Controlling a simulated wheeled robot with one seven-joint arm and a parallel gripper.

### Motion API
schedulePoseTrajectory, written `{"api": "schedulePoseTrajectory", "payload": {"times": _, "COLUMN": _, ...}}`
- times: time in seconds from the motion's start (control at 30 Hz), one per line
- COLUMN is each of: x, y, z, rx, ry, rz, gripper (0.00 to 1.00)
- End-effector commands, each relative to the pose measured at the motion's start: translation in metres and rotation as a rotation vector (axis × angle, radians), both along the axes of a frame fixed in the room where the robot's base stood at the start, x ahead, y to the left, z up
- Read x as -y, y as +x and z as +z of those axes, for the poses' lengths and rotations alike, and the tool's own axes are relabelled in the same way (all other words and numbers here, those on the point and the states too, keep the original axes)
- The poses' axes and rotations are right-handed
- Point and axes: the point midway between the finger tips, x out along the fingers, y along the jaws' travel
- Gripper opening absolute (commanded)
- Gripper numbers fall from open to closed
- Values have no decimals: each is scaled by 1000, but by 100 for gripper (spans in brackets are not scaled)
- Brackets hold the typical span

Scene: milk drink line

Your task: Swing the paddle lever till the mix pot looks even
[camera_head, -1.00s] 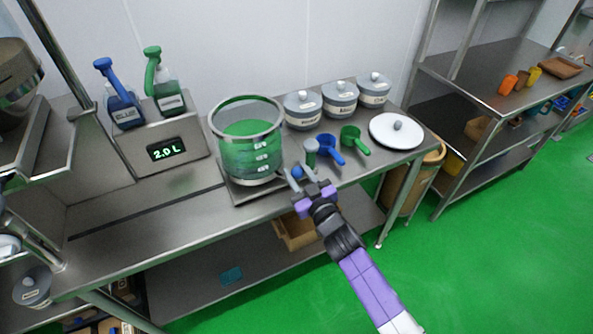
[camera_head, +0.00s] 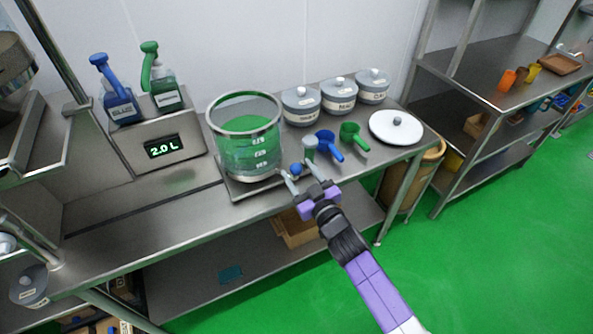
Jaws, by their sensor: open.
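The mix pot (camera_head: 247,157) is a clear vessel with a metal rim, on a low metal base on the steel bench. Green liquid fills much of it, and its surface looks an even green. A small blue knob (camera_head: 295,169), which looks like the end of the paddle lever, is at the right front of the pot's base. My gripper (camera_head: 298,180) is open, with its fingers on either side of the blue knob. I cannot tell whether they touch it. The paddle inside the pot cannot be made out.
A grey cylinder (camera_head: 310,147), a blue scoop (camera_head: 329,145) and a green scoop (camera_head: 353,137) stand close behind my gripper. Lidded jars (camera_head: 300,107) and a white lid (camera_head: 396,127) are farther back. Two pump bottles (camera_head: 121,105) stand left, above a "2.0 L" display (camera_head: 165,146). The front left bench is clear.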

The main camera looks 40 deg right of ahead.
Motion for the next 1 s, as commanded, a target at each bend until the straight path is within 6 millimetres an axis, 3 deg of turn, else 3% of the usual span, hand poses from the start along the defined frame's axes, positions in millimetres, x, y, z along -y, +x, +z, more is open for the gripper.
{"api": "schedulePoseTrajectory", "payload": {"times": 0.2, "x": -9, "y": -34, "z": -5, "rx": -2, "ry": 0, "rz": -1, "gripper": 55}}
{"api": "schedulePoseTrajectory", "payload": {"times": 0.4, "x": -14, "y": -54, "z": -3, "rx": -2, "ry": 0, "rz": -1, "gripper": 55}}
{"api": "schedulePoseTrajectory", "payload": {"times": 0.83, "x": -17, "y": -58, "z": -1, "rx": -1, "ry": 0, "rz": 2, "gripper": 55}}
{"api": "schedulePoseTrajectory", "payload": {"times": 1.0, "x": -32, "y": -52, "z": -6, "rx": 3, "ry": 2, "rz": 32, "gripper": 55}}
